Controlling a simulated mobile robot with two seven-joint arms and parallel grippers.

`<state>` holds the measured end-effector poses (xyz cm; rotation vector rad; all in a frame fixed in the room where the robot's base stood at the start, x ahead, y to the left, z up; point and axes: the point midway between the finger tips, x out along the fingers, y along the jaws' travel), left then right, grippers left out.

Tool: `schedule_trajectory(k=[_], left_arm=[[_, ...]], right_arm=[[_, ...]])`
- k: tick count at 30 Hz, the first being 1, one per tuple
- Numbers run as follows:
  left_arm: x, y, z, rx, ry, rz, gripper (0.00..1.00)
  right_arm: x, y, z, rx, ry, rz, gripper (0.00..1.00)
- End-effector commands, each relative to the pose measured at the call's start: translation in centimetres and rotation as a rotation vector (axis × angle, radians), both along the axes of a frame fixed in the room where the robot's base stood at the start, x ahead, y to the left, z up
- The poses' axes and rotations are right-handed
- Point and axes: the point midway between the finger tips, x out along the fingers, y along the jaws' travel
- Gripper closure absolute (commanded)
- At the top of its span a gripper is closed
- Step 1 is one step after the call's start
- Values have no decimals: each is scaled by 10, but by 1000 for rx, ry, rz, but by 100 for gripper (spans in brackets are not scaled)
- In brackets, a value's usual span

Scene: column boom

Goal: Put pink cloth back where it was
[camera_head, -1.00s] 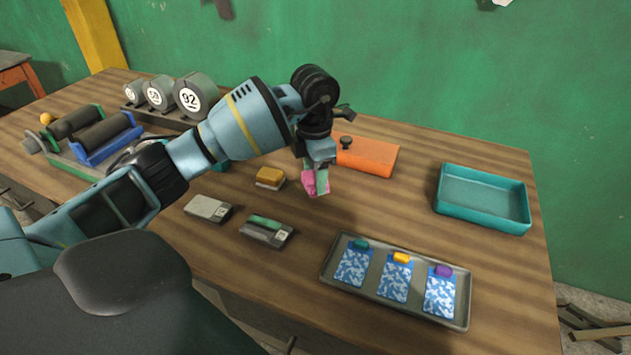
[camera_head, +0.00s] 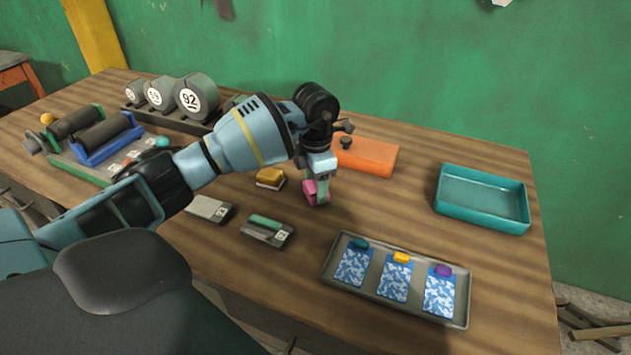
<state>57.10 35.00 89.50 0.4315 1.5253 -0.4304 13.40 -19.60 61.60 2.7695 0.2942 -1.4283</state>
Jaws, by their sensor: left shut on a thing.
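The pink cloth (camera_head: 310,190) is a small folded bundle at the fingertips of my left gripper (camera_head: 317,185). The gripper points down and is shut on the cloth, low over the middle of the wooden table. I cannot tell whether the cloth touches the table. A yellow-topped block (camera_head: 270,178) lies just left of it. My right gripper is not in view.
An orange box (camera_head: 366,156) with a black knob stands behind the gripper. A teal tray (camera_head: 484,190) is at the right. A grey tray (camera_head: 335,283) with blue patterned cards is in front. Small grey devices (camera_head: 208,208) lie left.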

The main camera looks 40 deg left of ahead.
Motion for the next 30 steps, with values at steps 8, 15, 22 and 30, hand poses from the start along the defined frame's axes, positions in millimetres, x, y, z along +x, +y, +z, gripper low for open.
schedule_trajectory(k=[8, 15, 22, 30], left_arm=[[0, 0, -3, 1, 1, 1, 23], [0, 0, -2, 1, 1, 1, 23], [1, 0, 17, -1, -3, 0, 23], [1, 0, 71, 0, -4, 0, 23]], right_arm=[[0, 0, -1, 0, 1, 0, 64], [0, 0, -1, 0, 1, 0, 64], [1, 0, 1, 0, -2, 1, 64], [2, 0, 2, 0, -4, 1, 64]])
